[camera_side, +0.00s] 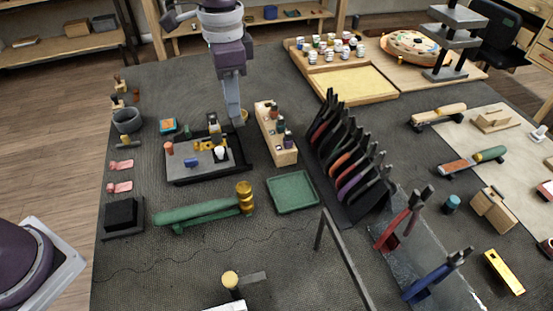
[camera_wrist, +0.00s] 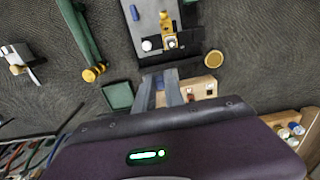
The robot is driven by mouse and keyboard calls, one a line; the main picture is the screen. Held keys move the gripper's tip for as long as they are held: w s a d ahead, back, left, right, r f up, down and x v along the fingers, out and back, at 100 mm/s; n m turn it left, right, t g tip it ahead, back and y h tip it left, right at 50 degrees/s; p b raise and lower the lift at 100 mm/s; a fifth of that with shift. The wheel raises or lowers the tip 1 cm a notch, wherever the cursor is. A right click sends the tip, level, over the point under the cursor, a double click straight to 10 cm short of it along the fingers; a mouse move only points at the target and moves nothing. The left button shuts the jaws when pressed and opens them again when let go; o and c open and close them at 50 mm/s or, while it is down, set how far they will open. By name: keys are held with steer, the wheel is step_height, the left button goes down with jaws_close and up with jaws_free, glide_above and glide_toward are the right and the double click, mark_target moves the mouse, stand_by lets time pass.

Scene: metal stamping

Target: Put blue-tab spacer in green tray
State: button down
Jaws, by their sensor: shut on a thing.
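My gripper (camera_side: 236,118) points down at the back right of the stamping fixture. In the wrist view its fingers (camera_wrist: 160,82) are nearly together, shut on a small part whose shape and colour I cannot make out. I see no clear blue tab between the fingers. The green tray (camera_side: 292,193) lies flat and empty on the dark mat, in front of and to the right of my gripper. It also shows in the wrist view (camera_wrist: 118,96), left of the fingers. A small blue piece (camera_side: 191,162) lies on the fixture's grey plate (camera_side: 183,174).
A wooden block (camera_side: 275,135) with small tools stands between my gripper and the plier rack (camera_side: 350,200). A brass-headed mallet (camera_side: 245,197) lies on a green rest (camera_side: 195,213) left of the tray.

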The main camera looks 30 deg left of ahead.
steer(key=s+d+f, duration=0.1)
steer(key=d+f, duration=0.1)
steer(key=d, duration=0.3)
steer(key=s+d+f, duration=0.2)
steer(key=d, duration=0.3)
steer(key=s+d+f, duration=0.1)
steer(key=d+f, duration=0.1)
steer(key=d, duration=0.2)
steer(key=shift+s+d+f, duration=0.15)
steer(key=shift+d+f, duration=0.05)
steer(key=shift+d, duration=0.2)
steer(key=shift+f, duration=1.65)
steer(key=shift+f, duration=0.2)
steer(key=c, duration=1.3)
jaws_free()
steer(key=shift+c, duration=1.4)
steer(key=shift+r, duration=0.1)
